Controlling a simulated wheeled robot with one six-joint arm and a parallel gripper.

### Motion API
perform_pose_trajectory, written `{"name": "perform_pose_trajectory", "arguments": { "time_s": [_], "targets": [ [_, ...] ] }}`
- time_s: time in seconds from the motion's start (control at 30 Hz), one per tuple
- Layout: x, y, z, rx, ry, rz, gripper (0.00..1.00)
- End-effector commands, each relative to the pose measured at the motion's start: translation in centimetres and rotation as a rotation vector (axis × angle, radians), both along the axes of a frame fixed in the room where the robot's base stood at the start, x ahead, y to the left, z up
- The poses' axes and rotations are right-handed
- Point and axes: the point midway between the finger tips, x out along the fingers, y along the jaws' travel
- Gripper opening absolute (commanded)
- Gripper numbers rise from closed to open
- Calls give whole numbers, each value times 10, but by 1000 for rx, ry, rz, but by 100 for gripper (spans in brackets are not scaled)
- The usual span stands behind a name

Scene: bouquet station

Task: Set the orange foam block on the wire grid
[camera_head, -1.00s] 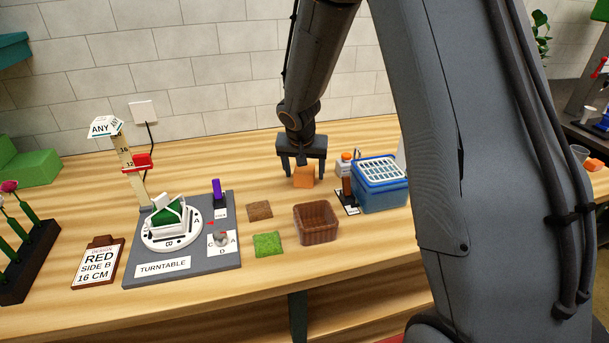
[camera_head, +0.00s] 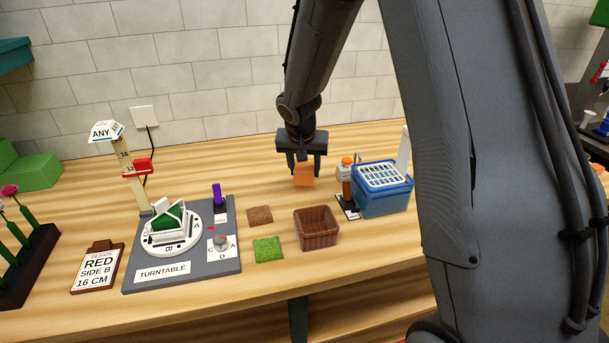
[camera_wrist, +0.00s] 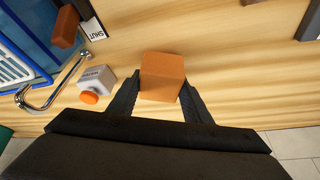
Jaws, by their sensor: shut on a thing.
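The orange foam block (camera_head: 304,174) is between the fingers of my gripper (camera_head: 304,166), which is shut on it. In the wrist view the block (camera_wrist: 162,78) sits upright between both fingertips (camera_wrist: 160,98). It appears to be held a little above the wooden table, left of the blue bin. The white wire grid (camera_head: 384,176) lies across the top of the blue bin (camera_head: 383,202). The grid also shows partly at the left edge of the wrist view (camera_wrist: 14,68), with nothing seen on it.
A brown basket (camera_head: 317,232) is in front. A turntable station (camera_head: 180,250) is at left. The table behind my gripper is clear.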

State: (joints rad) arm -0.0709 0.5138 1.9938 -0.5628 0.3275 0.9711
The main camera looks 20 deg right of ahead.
Motion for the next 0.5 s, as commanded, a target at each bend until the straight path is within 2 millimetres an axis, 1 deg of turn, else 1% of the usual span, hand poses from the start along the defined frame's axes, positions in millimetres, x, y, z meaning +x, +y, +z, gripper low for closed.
{"name": "perform_pose_trajectory", "arguments": {
  "time_s": [0.03,0.3,0.4,0.5],
  "targets": [
    [1,0,12,3,-6,-1,21],
    [2,0,84,0,-8,0,21],
    [2,0,107,1,-6,-1,21],
    [1,0,126,1,-6,0,21]
  ]
}}
